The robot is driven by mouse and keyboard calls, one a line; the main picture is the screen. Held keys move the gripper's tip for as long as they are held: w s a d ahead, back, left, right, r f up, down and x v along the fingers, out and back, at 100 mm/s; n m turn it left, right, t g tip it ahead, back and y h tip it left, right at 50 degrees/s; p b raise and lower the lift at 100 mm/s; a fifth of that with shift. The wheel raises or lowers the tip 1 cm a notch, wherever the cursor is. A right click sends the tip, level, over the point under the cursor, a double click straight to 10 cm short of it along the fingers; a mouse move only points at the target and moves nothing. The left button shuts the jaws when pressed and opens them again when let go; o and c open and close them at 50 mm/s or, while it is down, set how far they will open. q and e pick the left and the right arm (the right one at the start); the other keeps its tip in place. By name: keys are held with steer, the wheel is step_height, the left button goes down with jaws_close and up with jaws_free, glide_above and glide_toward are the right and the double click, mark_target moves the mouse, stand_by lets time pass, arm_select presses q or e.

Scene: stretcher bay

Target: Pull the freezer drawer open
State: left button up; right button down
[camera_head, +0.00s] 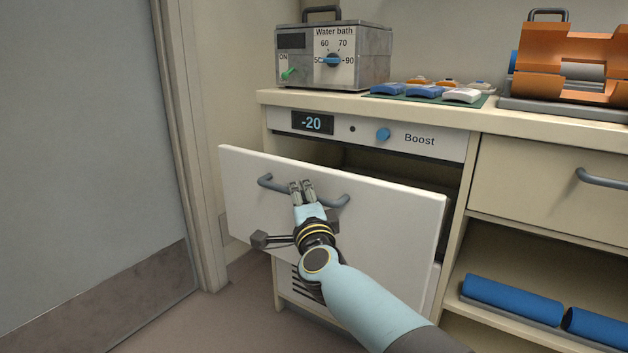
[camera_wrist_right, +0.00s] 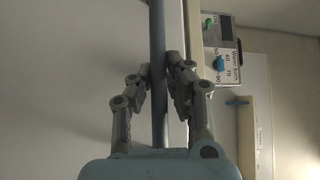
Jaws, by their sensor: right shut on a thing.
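The freezer drawer (camera_head: 390,217) has a white front and stands out from the cabinet, with a dark gap showing behind its top edge. Its grey bar handle (camera_head: 330,200) runs across the upper part of the front. My right gripper (camera_head: 301,186) is shut on the middle of this handle. In the right wrist view the two fingers (camera_wrist_right: 162,85) close on the handle bar (camera_wrist_right: 158,60) from both sides. The inside of the drawer is hidden. My left gripper is not in view.
A -20 display panel (camera_head: 365,133) with a blue Boost knob sits above the drawer. A water bath (camera_head: 330,70) and pads stand on the counter. A closed drawer (camera_head: 540,180) is at right, above blue rolls (camera_head: 513,299). Floor is free at lower left.

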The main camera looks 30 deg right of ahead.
steer(key=s+a, duration=0.2)
steer(key=a, duration=0.3)
steer(key=shift+s+a+f, duration=0.3)
steer(key=shift+a, duration=0.05)
